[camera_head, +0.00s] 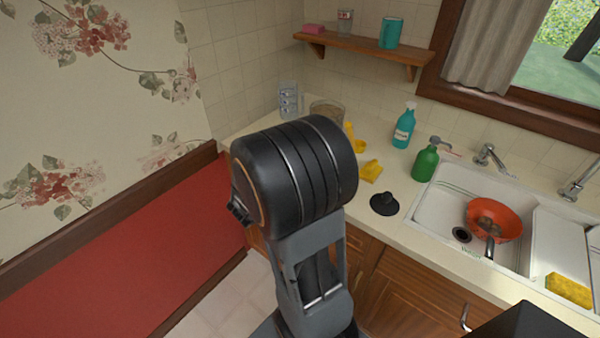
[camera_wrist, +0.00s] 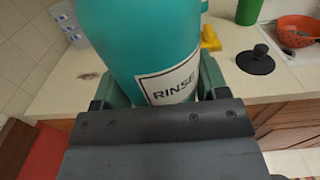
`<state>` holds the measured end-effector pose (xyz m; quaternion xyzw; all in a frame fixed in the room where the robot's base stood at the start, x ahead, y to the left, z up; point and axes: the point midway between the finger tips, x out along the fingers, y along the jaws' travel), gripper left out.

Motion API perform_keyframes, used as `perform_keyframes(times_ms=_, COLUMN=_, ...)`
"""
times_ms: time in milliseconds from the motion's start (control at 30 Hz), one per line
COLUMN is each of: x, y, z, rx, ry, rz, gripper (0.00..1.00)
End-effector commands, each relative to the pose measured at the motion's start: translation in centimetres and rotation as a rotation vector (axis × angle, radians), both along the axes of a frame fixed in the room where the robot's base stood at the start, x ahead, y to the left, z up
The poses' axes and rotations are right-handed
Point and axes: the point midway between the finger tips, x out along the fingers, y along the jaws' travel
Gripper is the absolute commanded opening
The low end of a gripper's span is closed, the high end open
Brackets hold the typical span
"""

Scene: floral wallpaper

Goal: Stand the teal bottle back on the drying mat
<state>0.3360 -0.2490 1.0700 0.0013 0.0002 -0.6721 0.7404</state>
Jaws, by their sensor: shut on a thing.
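A teal bottle (camera_wrist: 135,40) with a white label reading "RINSE" fills the middle of the wrist view. My gripper (camera_wrist: 160,88) is shut on it, with a finger on each side. The bottle's upper part is out of frame and its lower end is hidden behind my gripper. In the head view my own arm hides the gripper and the held bottle. A separate teal spray bottle (camera_head: 404,128) with a white label stands on the counter near the back wall. I cannot make out a drying mat in either view.
The sink at right holds an orange colander (camera_head: 494,218). A wooden shelf (camera_head: 365,46) is above.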

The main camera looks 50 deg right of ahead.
Motion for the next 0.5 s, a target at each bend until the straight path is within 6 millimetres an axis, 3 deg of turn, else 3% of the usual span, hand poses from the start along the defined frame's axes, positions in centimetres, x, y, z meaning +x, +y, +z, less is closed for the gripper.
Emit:
perform_keyframes(times_ms=367, x=5.3, y=-6.9, z=-3.8, rx=0.001, ry=0.004, rz=-0.016, gripper=0.0)
perform_keyframes(times_ms=500, x=6.6, y=-8.2, z=-6.4, rx=0.001, ry=0.003, rz=-0.013, gripper=0.0)
